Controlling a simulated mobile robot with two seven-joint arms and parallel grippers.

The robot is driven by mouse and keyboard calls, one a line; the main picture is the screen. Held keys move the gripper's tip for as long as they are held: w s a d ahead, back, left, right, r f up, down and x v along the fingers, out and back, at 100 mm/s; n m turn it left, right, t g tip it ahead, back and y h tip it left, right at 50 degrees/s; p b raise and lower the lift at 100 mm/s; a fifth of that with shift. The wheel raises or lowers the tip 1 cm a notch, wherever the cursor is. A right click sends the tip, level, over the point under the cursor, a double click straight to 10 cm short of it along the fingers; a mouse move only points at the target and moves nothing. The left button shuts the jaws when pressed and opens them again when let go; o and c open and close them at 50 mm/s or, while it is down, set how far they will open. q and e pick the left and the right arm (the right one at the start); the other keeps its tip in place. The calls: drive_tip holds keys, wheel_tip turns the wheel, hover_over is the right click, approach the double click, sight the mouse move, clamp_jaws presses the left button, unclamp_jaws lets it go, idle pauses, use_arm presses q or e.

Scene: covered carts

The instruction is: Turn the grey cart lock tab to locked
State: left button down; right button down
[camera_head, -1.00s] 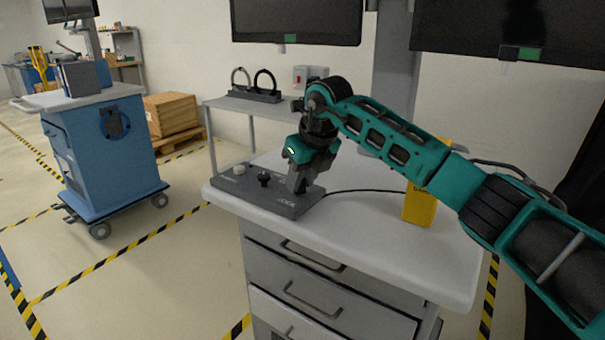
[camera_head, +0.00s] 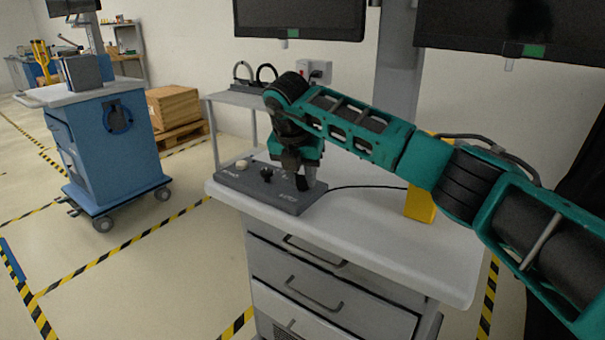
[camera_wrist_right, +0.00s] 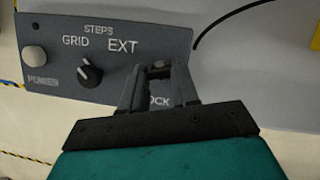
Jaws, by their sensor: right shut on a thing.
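A dark grey control panel (camera_head: 262,190) lies on the cart top at its left end; it also shows in the wrist view (camera_wrist_right: 200,45). My right gripper (camera_head: 303,186) points down at the right end of this panel. In the wrist view its two fingers (camera_wrist_right: 160,74) are closed around the small grey lock tab (camera_wrist_right: 159,67), beside the partly hidden "LOCK" label. Most of the tab is hidden by the fingers, so its lock position cannot be told. My left gripper is not in view.
A black knob (camera_wrist_right: 88,72) and a round pale button (camera_wrist_right: 34,58) sit on the panel left of my fingers. A yellow box (camera_head: 421,205) stands on the cart top (camera_head: 350,230), and a black cable runs to the panel. A blue cart (camera_head: 118,150) stands at left.

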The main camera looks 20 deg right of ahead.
drive_tip(key=shift+w+m+g+h, duration=0.1)
drive_tip(key=shift+m+g+h, duration=0.4)
drive_tip(key=shift+m, duration=1.1)
drive_tip(key=c, duration=0.8)
unclamp_jaws()
drive_tip(key=shift+c, duration=0.2)
drive_tip(key=v, duration=1.3)
